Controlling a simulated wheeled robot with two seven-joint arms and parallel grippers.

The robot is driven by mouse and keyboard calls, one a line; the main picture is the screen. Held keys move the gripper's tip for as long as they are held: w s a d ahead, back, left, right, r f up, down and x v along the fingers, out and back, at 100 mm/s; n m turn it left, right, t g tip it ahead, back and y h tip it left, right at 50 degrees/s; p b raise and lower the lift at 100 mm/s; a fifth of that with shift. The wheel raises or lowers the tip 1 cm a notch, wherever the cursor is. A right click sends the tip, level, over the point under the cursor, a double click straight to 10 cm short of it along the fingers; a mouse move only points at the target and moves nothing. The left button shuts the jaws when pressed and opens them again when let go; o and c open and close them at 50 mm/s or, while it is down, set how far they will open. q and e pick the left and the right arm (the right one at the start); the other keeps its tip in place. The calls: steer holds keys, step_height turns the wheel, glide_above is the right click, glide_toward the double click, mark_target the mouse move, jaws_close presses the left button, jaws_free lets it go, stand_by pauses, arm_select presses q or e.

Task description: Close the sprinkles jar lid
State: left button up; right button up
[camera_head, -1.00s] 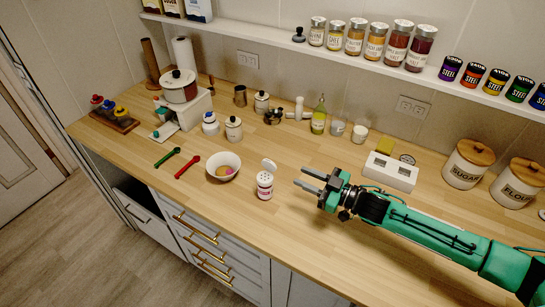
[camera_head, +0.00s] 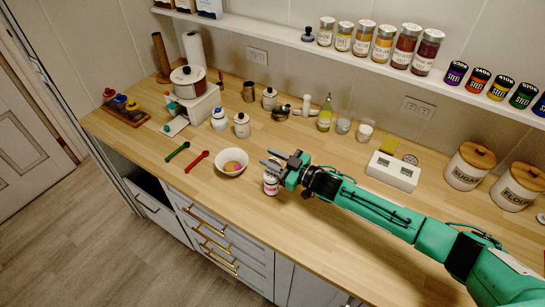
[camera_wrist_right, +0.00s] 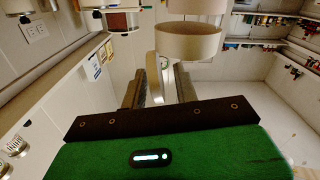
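The white sprinkles jar (camera_head: 271,184) stands upright on the counter, its top mostly hidden by my right gripper in the head view. My right gripper (camera_head: 267,158) is at the jar's top, with its fingers apart. In the right wrist view, which looks upside down, the jar's pale rim (camera_wrist_right: 188,42) is close beyond the fingers. Its open flip lid (camera_wrist_right: 155,80) shows nearly edge-on between the two open fingers, and I cannot tell whether either finger touches it. My left gripper is not in view.
Canisters (camera_head: 470,166) stand further right. The counter's front is clear.

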steer(key=shift+c, duration=0.7)
jaws_close()
steer(key=n, duration=0.1)
steer(key=b, duration=0.1)
steer(key=n, duration=0.1)
steer(key=shift+s+a+f+n+b, duration=0.2)
steer(key=shift+s+a+n+b, duration=0.05)
steer(key=shift+s+n+b, duration=0.1)
steer(key=shift+s+a+f+n+b, duration=0.1)
steer(key=shift+s+a+n+b, duration=0.15)
steer(key=shift+n, duration=0.45)
steer(key=shift+s+f+n+b, duration=0.1)
steer(key=shift+n+b, duration=0.25)
steer(key=shift+n, duration=0.3)
steer(key=shift+s+a+f+n+b, duration=0.1)
steer(key=shift+s+a+n+b, duration=0.15)
steer(key=shift+n, duration=0.45)
steer(key=shift+d, duration=0.1)
